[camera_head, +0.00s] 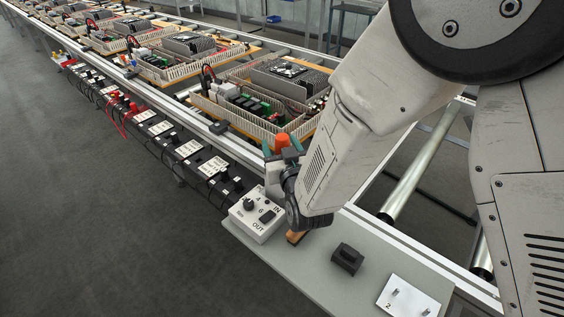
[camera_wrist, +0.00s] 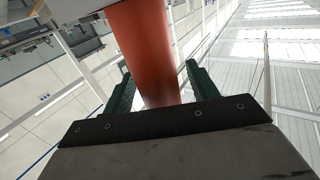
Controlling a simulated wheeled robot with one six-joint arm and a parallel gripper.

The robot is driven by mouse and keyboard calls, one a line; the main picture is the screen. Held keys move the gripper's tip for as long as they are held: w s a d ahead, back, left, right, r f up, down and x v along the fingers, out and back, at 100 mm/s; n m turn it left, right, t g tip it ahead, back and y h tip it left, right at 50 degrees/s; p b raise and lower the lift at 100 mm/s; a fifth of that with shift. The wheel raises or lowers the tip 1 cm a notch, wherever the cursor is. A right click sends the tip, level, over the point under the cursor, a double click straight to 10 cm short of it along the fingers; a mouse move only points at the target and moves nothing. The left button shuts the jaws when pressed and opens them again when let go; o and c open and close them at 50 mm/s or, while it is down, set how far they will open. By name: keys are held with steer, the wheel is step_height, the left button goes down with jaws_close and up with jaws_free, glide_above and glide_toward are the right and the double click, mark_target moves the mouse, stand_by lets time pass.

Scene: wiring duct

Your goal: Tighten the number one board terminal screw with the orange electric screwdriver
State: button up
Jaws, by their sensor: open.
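The orange electric screwdriver shows as an orange top (camera_head: 282,140) in the head view and as a large orange cylinder (camera_wrist: 142,45) in the wrist view. My gripper (camera_head: 284,153) is at it, with its green fingers on either side of the orange body. In the wrist view my gripper (camera_wrist: 158,72) has its fingers apart around the cylinder, and a gap shows beside it. The screwdriver's lower part and tip are hidden. The nearest tray (camera_head: 222,112) on the line holds circuit boards and a metal box. The number one terminal screw is too small to tell.
A white control box (camera_head: 258,222) with a knob stands on the grey shelf (camera_head: 310,272) beside my gripper. A black holder (camera_head: 347,258) and a white plate with pegs (camera_head: 408,298) are to the right. More trays and a row of black boxes (camera_head: 190,158) run back leftward.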

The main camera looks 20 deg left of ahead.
jaws_close()
steer(key=shift+r, duration=0.1)
step_height(320, 180, up, 18)
stand_by(0.7)
step_height(320, 180, up, 11)
steer(key=shift+r, duration=0.2)
stand_by(0.9)
